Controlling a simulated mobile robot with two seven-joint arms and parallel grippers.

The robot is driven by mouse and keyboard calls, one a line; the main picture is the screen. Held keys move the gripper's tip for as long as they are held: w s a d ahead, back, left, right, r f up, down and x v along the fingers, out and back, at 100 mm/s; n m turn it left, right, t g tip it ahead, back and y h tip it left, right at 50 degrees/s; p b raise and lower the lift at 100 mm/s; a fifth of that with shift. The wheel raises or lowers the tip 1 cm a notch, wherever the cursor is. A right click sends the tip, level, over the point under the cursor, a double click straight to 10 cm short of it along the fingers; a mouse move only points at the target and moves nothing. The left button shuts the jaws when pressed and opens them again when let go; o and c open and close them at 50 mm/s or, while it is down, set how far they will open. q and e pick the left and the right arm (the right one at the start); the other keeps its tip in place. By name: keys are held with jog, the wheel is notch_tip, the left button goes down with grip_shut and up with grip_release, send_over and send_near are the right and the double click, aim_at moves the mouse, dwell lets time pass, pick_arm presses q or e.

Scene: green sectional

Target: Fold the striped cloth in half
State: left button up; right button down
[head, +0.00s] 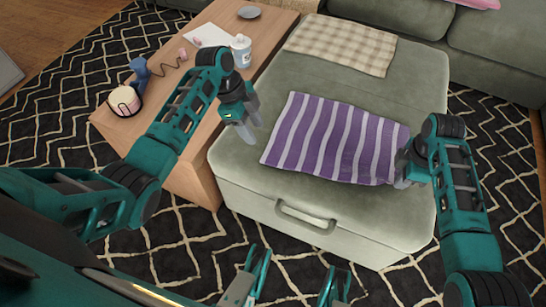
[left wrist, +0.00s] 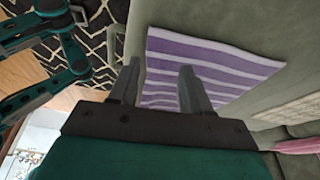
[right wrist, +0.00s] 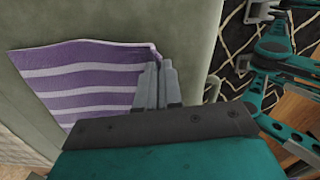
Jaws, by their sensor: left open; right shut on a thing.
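The purple and white striped cloth (head: 335,140) lies spread out on top of the green ottoman (head: 245,165). It also shows in the left wrist view (left wrist: 200,68) and the right wrist view (right wrist: 80,85). My right gripper (head: 402,178) is shut on the cloth's near right corner; its closed fingers (right wrist: 158,75) pinch the edge there. My left gripper (head: 250,130) is open and empty, to the left of the cloth above the ottoman's left side. Its spread fingers (left wrist: 158,85) show apart in the left wrist view.
A beige checked cloth (head: 340,48) lies at the ottoman's back. A green sofa (head: 490,45) stands behind.

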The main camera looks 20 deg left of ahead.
aim_at(268, 160)
pick_arm(q)
jog(key=x, duration=0.9)
jog(key=shift+s+d+f, duration=0.1)
jog(key=shift+d+f, duration=0.05)
jog(key=shift+f, duration=0.15)
jog(key=shift+s+f, duration=0.2)
jog(key=shift+s, duration=0.05)
grip_shut()
dwell(0.6)
jog(key=shift+w+r, duration=0.15)
jog(key=shift+r, duration=1.2)
jog(key=shift+w+r, duration=0.1)
jog(key=shift+r, duration=1.25)
